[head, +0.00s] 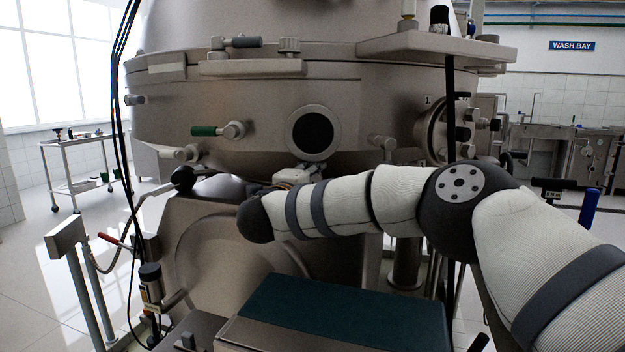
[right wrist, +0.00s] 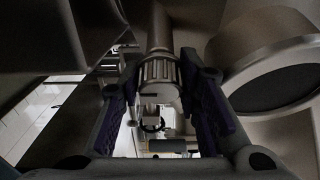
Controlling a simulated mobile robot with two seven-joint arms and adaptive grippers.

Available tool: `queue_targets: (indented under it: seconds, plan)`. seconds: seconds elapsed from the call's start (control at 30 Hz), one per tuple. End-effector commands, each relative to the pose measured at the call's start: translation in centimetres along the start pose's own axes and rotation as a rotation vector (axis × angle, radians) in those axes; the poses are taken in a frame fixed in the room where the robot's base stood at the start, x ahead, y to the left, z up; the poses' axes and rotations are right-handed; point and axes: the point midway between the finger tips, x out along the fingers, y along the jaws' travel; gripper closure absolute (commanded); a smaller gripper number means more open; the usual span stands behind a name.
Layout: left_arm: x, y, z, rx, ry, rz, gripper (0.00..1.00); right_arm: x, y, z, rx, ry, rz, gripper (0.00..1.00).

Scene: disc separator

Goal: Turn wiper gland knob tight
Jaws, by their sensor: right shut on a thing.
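In the right wrist view a ribbed metal knob (right wrist: 158,71), at the end of a smooth round stem, sits between the two purple-padded fingers of my right gripper (right wrist: 162,92). The gripper is shut on this knob, which I take to be the wiper gland knob. In the head view my right arm reaches in from the right, below the dark round port (head: 313,133) of the separator housing (head: 220,105). There the fingers and the held knob are hidden behind my wrist. The port also shows right of the knob in the wrist view (right wrist: 282,86). My left gripper is not in view.
A green-handled fitting (head: 207,131) and a small rod fitting (head: 383,143) stick out of the housing on either side of the port. A lever with a black ball (head: 183,178) is at left. A dark green-topped box (head: 340,312) lies below my arm.

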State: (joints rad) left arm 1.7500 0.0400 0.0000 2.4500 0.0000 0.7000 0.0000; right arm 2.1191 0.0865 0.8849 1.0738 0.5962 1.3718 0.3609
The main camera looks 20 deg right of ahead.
Motion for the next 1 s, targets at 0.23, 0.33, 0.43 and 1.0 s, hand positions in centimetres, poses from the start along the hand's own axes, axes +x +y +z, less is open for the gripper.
queue_targets:
  seconds: [0.23, 0.33, 0.43, 1.0]
  plan:
    - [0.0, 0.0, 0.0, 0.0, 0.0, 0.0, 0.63, 0.0, -0.1, 0.1, 0.001, -0.001, -0.001, 0.48]
    - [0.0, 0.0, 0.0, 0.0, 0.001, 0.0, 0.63, 0.0, -0.2, 0.0, 0.001, -0.001, -0.004, 0.48]
    - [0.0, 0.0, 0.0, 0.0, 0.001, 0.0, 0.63, 0.0, -0.3, 0.0, 0.002, -0.001, -0.006, 0.48]
    - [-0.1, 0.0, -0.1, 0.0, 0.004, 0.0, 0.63, -4.2, -0.6, 0.1, 0.003, -0.005, -0.007, 0.48]
